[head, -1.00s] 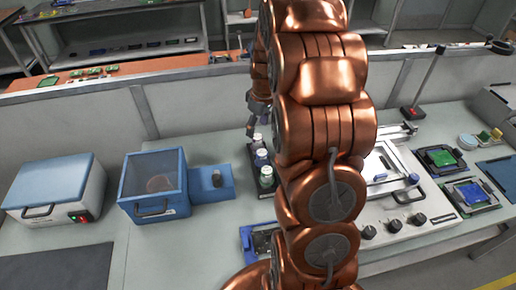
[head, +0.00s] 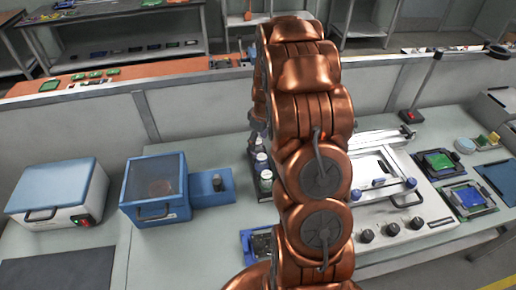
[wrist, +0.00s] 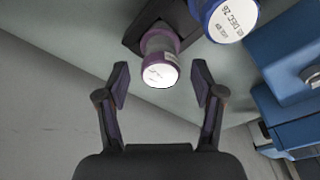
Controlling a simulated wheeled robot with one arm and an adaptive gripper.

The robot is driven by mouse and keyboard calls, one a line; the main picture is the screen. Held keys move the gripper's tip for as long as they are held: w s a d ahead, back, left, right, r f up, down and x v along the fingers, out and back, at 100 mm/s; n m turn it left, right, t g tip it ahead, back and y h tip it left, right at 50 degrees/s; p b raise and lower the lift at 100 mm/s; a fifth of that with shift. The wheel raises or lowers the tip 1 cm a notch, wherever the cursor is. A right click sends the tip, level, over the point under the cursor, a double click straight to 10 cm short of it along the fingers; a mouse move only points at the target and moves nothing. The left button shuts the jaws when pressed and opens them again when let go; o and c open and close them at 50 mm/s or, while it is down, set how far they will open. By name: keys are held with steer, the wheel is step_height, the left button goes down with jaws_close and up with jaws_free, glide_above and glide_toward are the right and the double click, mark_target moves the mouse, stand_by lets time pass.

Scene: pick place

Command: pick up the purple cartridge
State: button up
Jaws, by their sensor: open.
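The purple cartridge (wrist: 158,56) shows in the wrist view, with a purple band and a white labelled end facing the camera. It stands in a dark holder (wrist: 140,22). My gripper (wrist: 161,80) is open, and its two fingers lie on either side of the cartridge's near end in the picture. I cannot tell whether either finger touches it. In the head view my arm hides the gripper and the purple cartridge.
White-capped bottles (head: 265,180) show left of my arm. The grey wall (head: 200,110) runs behind.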

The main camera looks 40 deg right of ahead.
steer(key=shift+f, duration=0.7)
jaws_close()
